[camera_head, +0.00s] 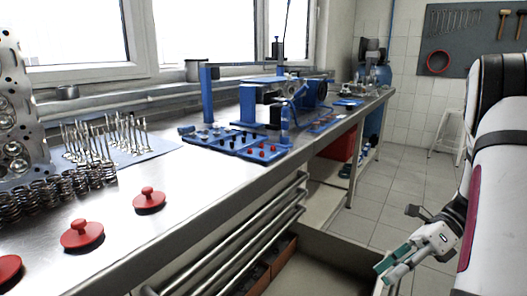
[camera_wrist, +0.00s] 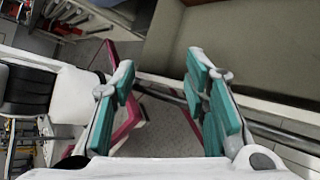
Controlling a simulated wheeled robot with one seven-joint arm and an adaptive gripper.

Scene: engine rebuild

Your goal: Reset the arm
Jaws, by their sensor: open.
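My gripper (camera_head: 385,269) is at the lower right in the head view, off the front of the workbench and beside an open drawer. In the wrist view my gripper (camera_wrist: 160,82) has its two green-padded fingers spread apart. Nothing is between the fingers, so it is empty. My arm comes down the right edge of the head view, and its white link fills that side.
The metal workbench (camera_head: 190,205) holds red knobbed discs (camera_head: 150,199), springs (camera_head: 60,190), valves (camera_head: 105,140), blue trays (camera_head: 245,145) and a blue fixture (camera_head: 285,95). The open drawer (camera_head: 335,250) juts out near my gripper. A white stool (camera_head: 449,130) stands on clear tiled floor (camera_head: 400,175).

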